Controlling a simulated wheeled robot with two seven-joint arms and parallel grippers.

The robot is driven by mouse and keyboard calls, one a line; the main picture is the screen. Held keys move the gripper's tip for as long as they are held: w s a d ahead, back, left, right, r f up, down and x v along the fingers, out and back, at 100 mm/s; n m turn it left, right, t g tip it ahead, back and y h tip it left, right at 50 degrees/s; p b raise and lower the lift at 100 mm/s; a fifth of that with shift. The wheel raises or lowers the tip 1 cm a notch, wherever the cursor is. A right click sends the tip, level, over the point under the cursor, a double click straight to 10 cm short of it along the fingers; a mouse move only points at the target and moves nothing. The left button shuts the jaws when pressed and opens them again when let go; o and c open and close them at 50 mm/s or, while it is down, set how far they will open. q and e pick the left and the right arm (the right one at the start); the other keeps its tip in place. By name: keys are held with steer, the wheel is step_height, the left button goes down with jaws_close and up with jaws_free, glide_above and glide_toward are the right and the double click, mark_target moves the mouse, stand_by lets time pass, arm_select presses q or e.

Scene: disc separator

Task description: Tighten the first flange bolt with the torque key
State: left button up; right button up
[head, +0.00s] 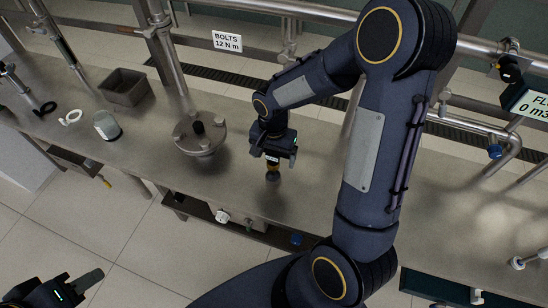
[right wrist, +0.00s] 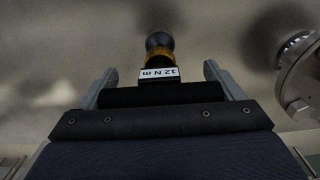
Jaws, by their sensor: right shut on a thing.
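The torque key (head: 273,173) has a yellow band, a dark round end and a white label, which reads "12 N m" in the right wrist view (right wrist: 158,73). My right gripper (head: 273,157) is shut on it and holds it pointing down over the steel bench, right of the flange.
A sign (head: 227,41) reads "BOLTS 12 N m". A grey bin (head: 125,88), a capped cup (head: 106,125), a white ring (head: 70,117) and a black ring (head: 45,108) are left of the flange. Steel pipes run behind. The bench right of the key is largely clear.

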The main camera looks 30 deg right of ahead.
steer(key=shift+c, duration=0.8)
steer(key=shift+r+p, duration=2.6)
steer(key=shift+r, duration=1.15)
arm_select(q)
step_height(320, 180, up, 5)
steer(key=shift+r, duration=0.1)
arm_select(e)
steer(key=shift+w, duration=0.1)
